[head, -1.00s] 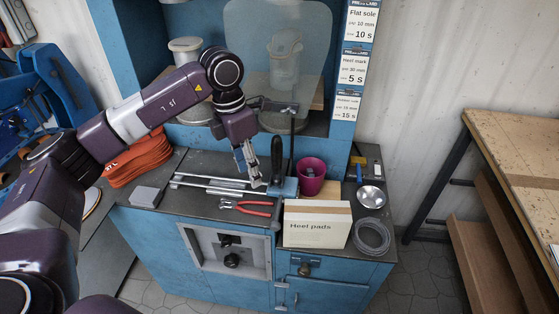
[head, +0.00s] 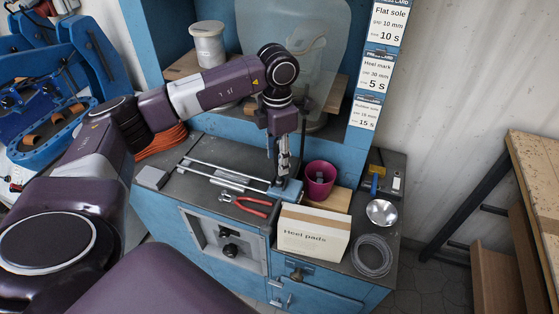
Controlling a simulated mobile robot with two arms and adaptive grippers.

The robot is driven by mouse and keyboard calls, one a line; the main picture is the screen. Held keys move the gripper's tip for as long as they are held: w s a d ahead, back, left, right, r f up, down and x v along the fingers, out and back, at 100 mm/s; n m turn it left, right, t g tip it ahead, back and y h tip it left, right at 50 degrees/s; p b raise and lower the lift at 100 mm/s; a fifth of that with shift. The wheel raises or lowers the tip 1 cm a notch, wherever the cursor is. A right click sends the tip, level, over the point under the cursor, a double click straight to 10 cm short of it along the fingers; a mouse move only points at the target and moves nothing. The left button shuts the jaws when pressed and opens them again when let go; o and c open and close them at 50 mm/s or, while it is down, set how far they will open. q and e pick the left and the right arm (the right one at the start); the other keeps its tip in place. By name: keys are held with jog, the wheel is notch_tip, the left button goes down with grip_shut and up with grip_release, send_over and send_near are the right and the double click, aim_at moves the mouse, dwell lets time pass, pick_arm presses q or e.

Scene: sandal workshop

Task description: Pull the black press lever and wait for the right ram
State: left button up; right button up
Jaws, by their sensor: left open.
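The black press lever (head: 304,126) stands on a blue block (head: 291,192) at the right end of the metal rails. A clear shield (head: 292,30) covers the right bay of the blue press, where the right ram shows only dimly. A pale cylinder (head: 208,45) stands in the left bay. My right gripper is not in view.
Red-handled pliers (head: 252,204), a magenta cup (head: 320,180), a "Heel pads" box (head: 313,235), a wire coil (head: 372,256) and a metal bowl (head: 381,212) crowd the counter. Press cards (head: 386,20) hang on the right post. A wooden bench (head: 535,180) stands at right.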

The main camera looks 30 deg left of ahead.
pick_arm(q)
notch_tip(320, 180, down, 3)
jog(key=shift+w+d+r, duration=0.1)
jog(key=shift+w+r, duration=0.05)
jog(key=shift+r, duration=0.05)
jog(key=shift+f, duration=0.1)
grip_shut()
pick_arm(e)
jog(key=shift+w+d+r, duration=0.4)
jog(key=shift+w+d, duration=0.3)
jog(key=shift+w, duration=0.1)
